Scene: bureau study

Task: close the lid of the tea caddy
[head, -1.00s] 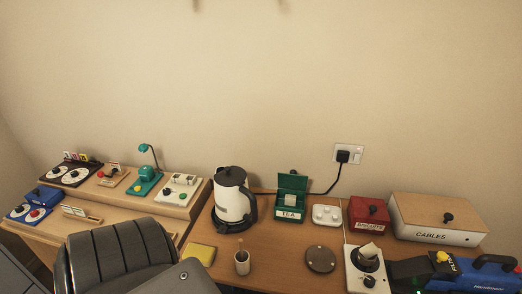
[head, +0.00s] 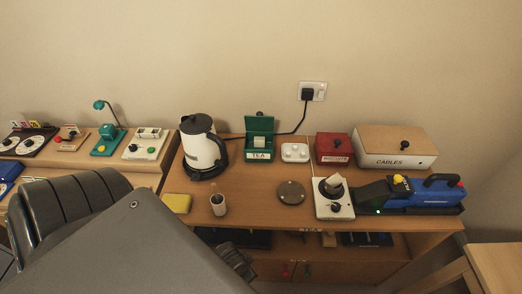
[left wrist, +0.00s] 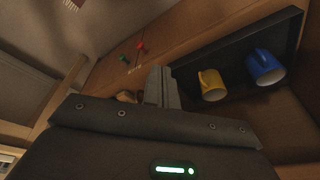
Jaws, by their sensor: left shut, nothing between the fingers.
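The green tea caddy (head: 260,156) stands on the desk towards the wall in the head view, with a white TEA label on its front. Its lid (head: 260,123) stands open, upright at the back, with a dark knob behind. Something pale sits inside the caddy. My left gripper (left wrist: 162,86) shows in the left wrist view with its fingers together and nothing between them. It is apart from the caddy, which is not in that view. My right gripper is in neither view.
A kettle (head: 202,147) stands left of the caddy, and a white tray (head: 294,152) and red biscuits box (head: 332,147) stand right. A cup (head: 218,205) and round disc (head: 291,193) are in front. The left wrist view shows yellow (left wrist: 211,85) and blue (left wrist: 265,67) mugs.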

